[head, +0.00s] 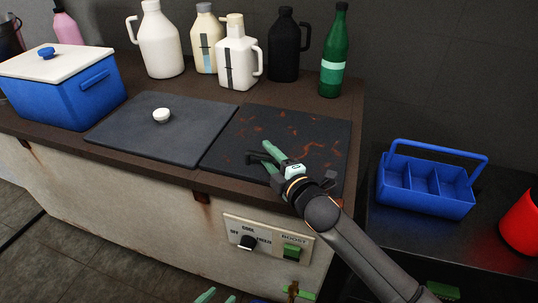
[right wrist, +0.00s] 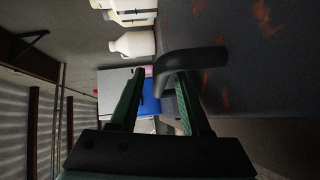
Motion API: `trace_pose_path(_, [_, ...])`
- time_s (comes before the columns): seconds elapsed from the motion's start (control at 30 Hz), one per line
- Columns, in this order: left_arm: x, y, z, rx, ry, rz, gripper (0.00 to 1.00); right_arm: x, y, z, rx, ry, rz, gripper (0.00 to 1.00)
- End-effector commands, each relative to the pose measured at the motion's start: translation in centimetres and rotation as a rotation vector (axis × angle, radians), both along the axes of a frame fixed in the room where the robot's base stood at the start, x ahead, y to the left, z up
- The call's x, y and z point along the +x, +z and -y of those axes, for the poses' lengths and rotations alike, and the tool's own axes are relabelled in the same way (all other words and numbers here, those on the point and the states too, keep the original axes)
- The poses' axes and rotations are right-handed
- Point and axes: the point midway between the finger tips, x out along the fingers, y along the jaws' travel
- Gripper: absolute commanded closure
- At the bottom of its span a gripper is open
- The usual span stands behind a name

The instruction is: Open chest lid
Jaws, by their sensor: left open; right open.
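The chest is a long off-white tank with a dark top and two dark lids. The left lid (head: 150,140) lies flat with a white knob (head: 161,115). The right lid (head: 290,122) has orange-red stains and also lies flat; it shows in the right wrist view (right wrist: 275,70). Its black handle (head: 254,157) is at the front left. My right gripper (head: 265,154) is open at this handle. In the right wrist view part of the handle (right wrist: 195,60) shows between the fingertips; contact is unclear. My left gripper (head: 217,297) is open at the bottom edge, only fingertips visible.
A blue cooler (head: 85,95) stands on the left. Several jugs and a green bottle (head: 333,60) line the back. A control panel (head: 266,241) is on the front. A blue caddy (head: 425,195) and red container (head: 522,222) stand on the right counter.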

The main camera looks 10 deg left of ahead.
Motion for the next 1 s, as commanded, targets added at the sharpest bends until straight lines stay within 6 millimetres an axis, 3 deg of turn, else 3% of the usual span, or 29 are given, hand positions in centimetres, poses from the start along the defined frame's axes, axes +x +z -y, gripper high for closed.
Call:
trace_pose_path(0.13, [0.10,0.05,-0.01,0.001,-0.003,0.003,0.50,0.00,0.04,-0.01,0.000,0.000,0.000,0.54])
trace_pose_path(0.53, [0.39,0.19,0.27,-0.003,-0.005,0.007,0.50,0.00,0.02,-0.01,0.000,0.000,0.000,0.99])
trace_pose_path(1.0, [0.34,0.15,0.37,-0.008,-0.001,0.004,0.50,0.01,0.01,0.01,0.000,0.000,0.000,1.00])
